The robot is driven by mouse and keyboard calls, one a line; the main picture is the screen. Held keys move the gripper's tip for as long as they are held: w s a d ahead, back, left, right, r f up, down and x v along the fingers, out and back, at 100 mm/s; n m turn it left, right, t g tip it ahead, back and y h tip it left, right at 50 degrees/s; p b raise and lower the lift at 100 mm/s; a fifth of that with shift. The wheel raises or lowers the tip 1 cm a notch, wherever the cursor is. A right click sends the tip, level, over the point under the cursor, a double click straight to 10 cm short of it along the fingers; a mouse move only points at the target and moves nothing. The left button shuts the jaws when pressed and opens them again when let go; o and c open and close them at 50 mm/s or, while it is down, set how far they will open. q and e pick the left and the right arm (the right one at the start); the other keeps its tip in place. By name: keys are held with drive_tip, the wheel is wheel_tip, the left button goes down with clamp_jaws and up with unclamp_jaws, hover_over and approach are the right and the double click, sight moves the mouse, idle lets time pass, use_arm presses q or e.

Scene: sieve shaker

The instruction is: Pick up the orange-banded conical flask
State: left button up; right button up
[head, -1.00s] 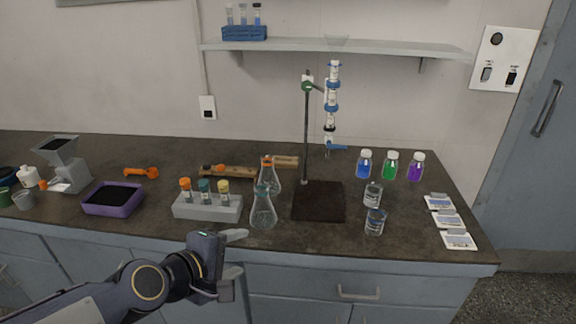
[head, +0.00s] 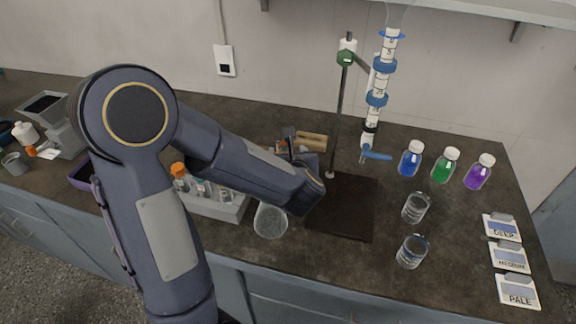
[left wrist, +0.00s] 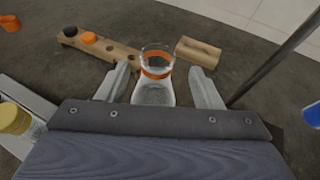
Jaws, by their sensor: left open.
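The orange-banded conical flask (left wrist: 154,88) stands upright between the two fingers of my left gripper (left wrist: 161,72) in the left wrist view. Its orange band sits at the neck, and dark gaps show between the glass and each finger. The left gripper is open. In the head view the left gripper (head: 291,145) is over the bench behind the other flask, and my arm hides most of the orange-banded flask. The second conical flask (head: 270,221) stands in front, its neck covered by my arm. My right gripper is not in view.
A stand base (head: 345,212) with a rod and column is just right of the gripper. A grey vial rack (head: 225,209) is to the left. Wooden blocks (left wrist: 198,52) lie behind the flask. Two glass beakers (head: 415,207) and several coloured bottles (head: 442,165) stand further right.

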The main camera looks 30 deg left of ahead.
sight(284, 146)
use_arm(q)
drive_tip(key=p+x, duration=0.1)
drive_tip(key=x, duration=0.4)
drive_tip(key=shift+w+a+f, duration=0.1)
drive_tip(key=shift+a+f, duration=0.05)
drive_tip(key=shift+a, duration=0.1)
drive_tip(key=shift+c, duration=0.4)
clamp_jaws()
